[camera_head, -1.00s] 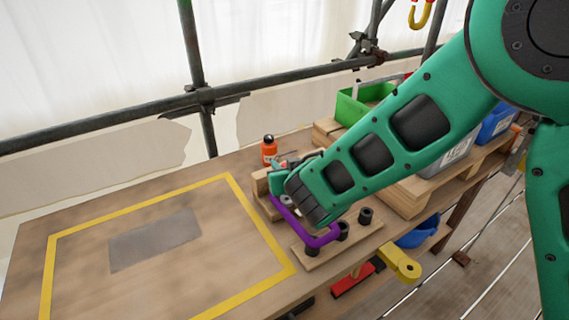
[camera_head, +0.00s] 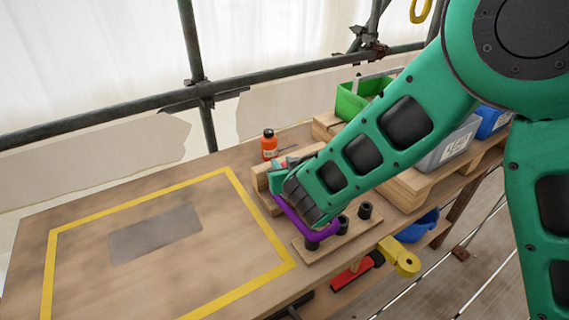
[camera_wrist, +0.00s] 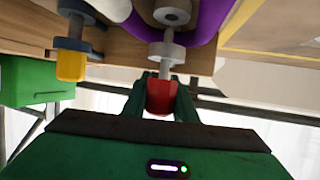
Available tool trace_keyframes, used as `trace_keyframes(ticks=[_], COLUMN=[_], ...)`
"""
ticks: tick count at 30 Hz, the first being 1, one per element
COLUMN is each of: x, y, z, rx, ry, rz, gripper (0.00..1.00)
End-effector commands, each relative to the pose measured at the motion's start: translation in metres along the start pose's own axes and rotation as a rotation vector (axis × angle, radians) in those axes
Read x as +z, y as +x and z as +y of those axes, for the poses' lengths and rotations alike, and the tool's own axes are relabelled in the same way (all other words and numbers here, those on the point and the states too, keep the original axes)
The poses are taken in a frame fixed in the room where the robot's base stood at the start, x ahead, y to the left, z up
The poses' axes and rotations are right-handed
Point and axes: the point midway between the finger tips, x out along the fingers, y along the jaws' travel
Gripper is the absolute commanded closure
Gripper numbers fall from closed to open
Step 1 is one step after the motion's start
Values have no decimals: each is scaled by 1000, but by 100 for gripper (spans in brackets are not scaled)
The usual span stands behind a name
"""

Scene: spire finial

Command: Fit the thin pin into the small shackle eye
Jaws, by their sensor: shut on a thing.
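My gripper (camera_wrist: 162,98) is shut on the red head of a pin (camera_wrist: 161,97). The pin's grey shank and collar (camera_wrist: 167,51) point away from the fingers, toward the purple shackle (camera_wrist: 207,12). A grey round eye (camera_wrist: 172,16) with a dark hole lies just beyond the collar, in line with the pin. I cannot tell whether the tip is inside it. A second pin with a yellow head (camera_wrist: 70,66) and blue collar is at the wooden block, left in the wrist view. In the head view the purple shackle (camera_head: 318,235) shows below my gripper, whose fingers are mostly hidden.
A wooden board with black cups (camera_head: 365,210) lies right of the shackle. An orange bottle (camera_head: 269,145) stands behind the wooden block. Green (camera_head: 352,105) and grey (camera_head: 440,152) bins stand on pallets at the right. The yellow-taped area (camera_head: 235,190) at the left is mostly clear.

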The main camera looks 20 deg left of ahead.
Motion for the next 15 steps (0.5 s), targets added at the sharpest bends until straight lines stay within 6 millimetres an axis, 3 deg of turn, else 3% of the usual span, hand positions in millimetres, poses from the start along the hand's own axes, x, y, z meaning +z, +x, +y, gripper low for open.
trace_keyframes(ticks=[15], x=[-15], y=[-6], z=[0], rx=[-1], ry=[1], rz=[-1], gripper=[98])
